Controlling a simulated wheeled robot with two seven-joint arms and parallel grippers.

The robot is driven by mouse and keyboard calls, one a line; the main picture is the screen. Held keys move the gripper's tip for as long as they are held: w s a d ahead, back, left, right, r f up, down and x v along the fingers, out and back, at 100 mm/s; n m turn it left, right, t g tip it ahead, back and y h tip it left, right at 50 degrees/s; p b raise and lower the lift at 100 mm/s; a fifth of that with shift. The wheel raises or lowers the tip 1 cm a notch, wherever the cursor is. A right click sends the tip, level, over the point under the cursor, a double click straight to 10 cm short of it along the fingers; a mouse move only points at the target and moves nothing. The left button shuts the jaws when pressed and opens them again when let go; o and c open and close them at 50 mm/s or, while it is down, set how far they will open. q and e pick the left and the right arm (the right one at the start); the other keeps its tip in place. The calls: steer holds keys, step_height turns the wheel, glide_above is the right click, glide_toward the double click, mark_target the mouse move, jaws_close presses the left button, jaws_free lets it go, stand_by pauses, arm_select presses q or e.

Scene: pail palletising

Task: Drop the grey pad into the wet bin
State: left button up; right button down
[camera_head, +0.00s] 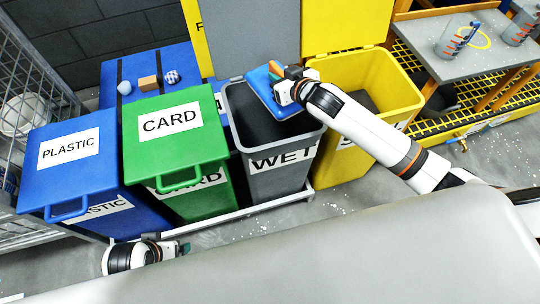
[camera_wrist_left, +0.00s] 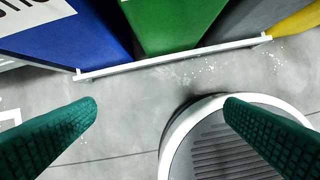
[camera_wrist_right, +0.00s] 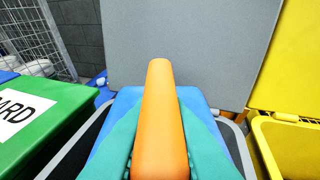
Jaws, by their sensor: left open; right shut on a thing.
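The grey wet bin (camera_head: 278,185) stands with its lid up and a dark inside showing. My right gripper (camera_head: 279,82) is shut on the orange handle (camera_wrist_right: 159,115) of a flat blue board (camera_head: 262,86). The board is tilted over the wet bin's mouth; in the right wrist view (camera_wrist_right: 125,100) it lies under the teal fingers. A thin pale edge shows on the board, but its underside is hidden, so I cannot make out a grey pad. My left gripper (camera_wrist_left: 160,105) is open and empty, low over the floor in front of the bins.
Left of the wet bin stand a closed green CARD bin (camera_head: 175,125) and a closed blue PLASTIC bin (camera_head: 70,165). An open yellow bin (camera_head: 335,165) stands right. Small items lie on a blue surface (camera_head: 185,60) behind. A grey table (camera_head: 475,60) is back right.

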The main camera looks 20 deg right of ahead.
steer(key=c, duration=1.3)
jaws_free()
steer(key=shift+s+d, duration=0.1)
steer(key=shift+s, duration=0.2)
arm_select(q)
step_height(320, 180, down, 8)
steer(key=p, duration=0.2)
arm_select(e)
steer(key=v, duration=1.1)
steer(key=shift+s+r, duration=0.15)
arm_select(q)
steer(key=shift+r, duration=0.1)
